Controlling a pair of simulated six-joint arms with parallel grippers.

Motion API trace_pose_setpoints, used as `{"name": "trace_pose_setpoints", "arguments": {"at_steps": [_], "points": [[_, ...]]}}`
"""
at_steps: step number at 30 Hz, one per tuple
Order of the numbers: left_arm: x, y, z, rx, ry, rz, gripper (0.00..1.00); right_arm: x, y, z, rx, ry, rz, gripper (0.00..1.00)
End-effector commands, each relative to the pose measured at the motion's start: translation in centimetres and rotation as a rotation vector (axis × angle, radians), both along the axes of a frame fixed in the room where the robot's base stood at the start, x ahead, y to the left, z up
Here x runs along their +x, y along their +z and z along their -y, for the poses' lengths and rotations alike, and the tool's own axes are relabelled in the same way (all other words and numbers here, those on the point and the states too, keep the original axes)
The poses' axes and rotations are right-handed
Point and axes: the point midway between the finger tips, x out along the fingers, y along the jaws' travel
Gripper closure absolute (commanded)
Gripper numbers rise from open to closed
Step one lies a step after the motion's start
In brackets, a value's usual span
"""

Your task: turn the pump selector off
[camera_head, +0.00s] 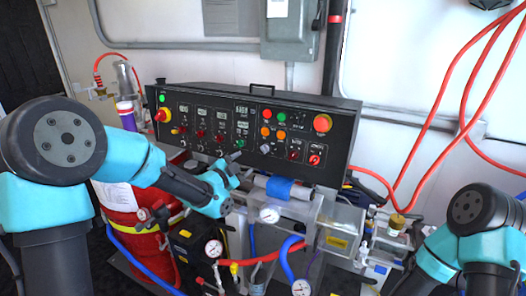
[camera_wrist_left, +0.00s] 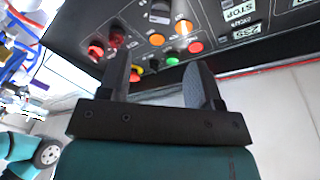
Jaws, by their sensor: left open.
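The black control panel (camera_head: 340,140) stands upright in the head view with several rotary knobs and lit buttons. I cannot read which knob is the pump selector. A black knob (camera_head: 265,149) sits mid-panel, red knobs (camera_head: 314,160) to its right, and a green knob (camera_head: 239,143) to its left. My left gripper (camera_head: 237,168) is in front of the panel's lower middle. In the left wrist view its fingers (camera_wrist_left: 157,78) are apart and empty, with a green button (camera_wrist_left: 172,61) seen between them. A black knob (camera_wrist_left: 160,12) lies beyond. My right gripper is out of view.
A red emergency button (camera_head: 322,123) is at the panel's upper right. A red cylinder (camera_head: 122,197) stands left. Red hoses (camera_head: 430,150) hang at right.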

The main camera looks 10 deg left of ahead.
Motion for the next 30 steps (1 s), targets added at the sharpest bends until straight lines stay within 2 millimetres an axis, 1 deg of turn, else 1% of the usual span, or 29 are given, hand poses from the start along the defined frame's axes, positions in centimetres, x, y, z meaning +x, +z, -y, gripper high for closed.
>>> {"name": "trace_pose_setpoints", "arguments": {"at_steps": [3, 18, 24, 30], "points": [[1.9, 0.0, 1.0, -0.001, -0.001, 0.001, 0.42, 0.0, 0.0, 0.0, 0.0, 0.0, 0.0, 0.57], [9.3, 0.0, 4.5, -0.002, 0.0, 0.001, 0.42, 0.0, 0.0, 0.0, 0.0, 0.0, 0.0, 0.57], [10.7, 0.0, 5.2, -0.001, 0.001, 0.0, 0.42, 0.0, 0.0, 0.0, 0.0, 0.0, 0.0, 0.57], [10.9, 0.0, 5.3, -0.001, 0.0, 0.0, 0.42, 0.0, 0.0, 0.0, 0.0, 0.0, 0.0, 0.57]]}}
